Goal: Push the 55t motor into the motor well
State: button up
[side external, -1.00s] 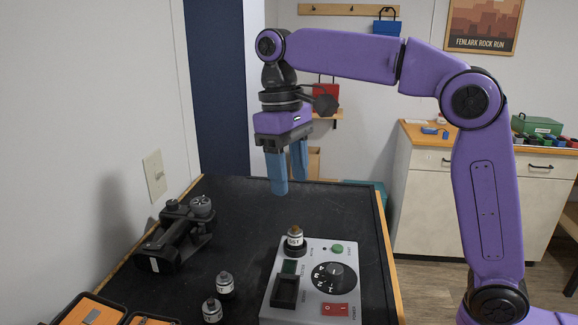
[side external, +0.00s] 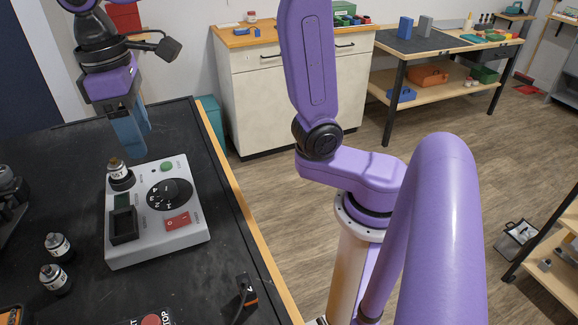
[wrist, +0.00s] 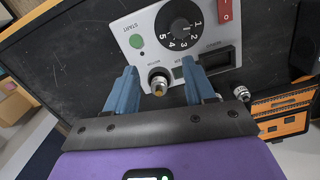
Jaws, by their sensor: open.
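The 55t motor (side external: 117,169), a small dark can with a pale label and brassy top, stands upright at the motor well (side external: 122,184), a dark round socket at the corner of the grey tester (side external: 150,250). The wrist view shows the motor (wrist: 159,84) end-on inside the well's black ring. How deep it sits is unclear. My gripper (side external: 138,143) is open and empty, its blue fingers pointing down near the motor. In the wrist view, the motor appears between the fingers of my gripper (wrist: 158,68); their height above it is hard to judge.
Two other motors (side external: 58,246) (side external: 54,279) stand on the black bench mat (side external: 235,225), left of the tester. The tester carries a dial (side external: 170,194), a red switch (side external: 178,221) and a green button (side external: 166,166). A dark chassis (side external: 9,195) is at the left edge.

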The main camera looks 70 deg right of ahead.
jog(key=s+d+f+n, duration=0.2)
jog(key=s+d+f, duration=0.4)
jog(key=s, duration=0.4)
jog(key=s+d+f+n, duration=0.3)
jog(key=s+d+f, duration=0.3)
jog(key=s, duration=0.4)
jog(key=shift+d+f+t+y, duration=0.15)
jog(key=shift+d+t+y, duration=0.25)
jog(key=shift+d, duration=0.3)
